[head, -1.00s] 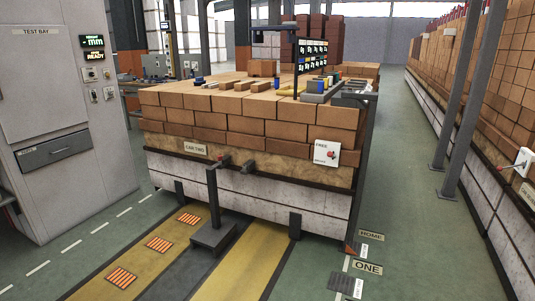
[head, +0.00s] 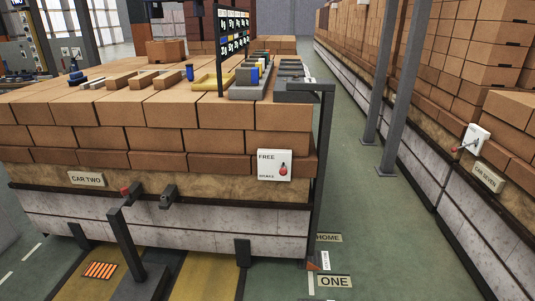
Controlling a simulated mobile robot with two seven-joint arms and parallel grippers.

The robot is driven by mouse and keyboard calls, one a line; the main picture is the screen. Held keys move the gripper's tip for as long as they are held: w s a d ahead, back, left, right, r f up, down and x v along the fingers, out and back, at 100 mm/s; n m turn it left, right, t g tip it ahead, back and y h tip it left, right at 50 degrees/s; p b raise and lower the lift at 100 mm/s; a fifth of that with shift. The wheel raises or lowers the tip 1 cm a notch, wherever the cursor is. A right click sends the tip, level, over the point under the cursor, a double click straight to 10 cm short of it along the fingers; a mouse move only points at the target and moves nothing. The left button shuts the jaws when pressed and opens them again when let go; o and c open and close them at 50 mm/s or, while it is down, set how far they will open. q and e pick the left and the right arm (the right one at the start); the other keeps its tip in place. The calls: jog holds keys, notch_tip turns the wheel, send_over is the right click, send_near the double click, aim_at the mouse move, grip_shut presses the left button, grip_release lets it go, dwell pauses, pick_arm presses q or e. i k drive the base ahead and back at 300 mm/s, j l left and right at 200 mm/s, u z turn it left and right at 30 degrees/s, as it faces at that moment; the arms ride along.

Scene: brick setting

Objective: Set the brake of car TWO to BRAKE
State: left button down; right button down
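Car TWO is a large stack of orange-brown bricks (head: 155,110) on a white-sided base, with a CAR TWO plate (head: 86,178) on its near face. Its brake panel (head: 266,157) is a white plate at the right end of that face, marked FREE at the top and, in smaller letters, BRAKE below. A red-knobbed lever (head: 283,169) sits on the plate's right, in the lower half. The lever's exact setting is too small to tell. Neither of my grippers is in view.
A grey post (head: 322,165) stands at the car's right corner. A low grey post (head: 126,245) with a red-tipped coupling stands before it. Green floor with HOME and ONE plates (head: 334,281) is open to the right.

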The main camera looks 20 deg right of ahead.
aim_at(283, 172)
jog(key=i, duration=1.45)
jog(key=z, duration=0.5)
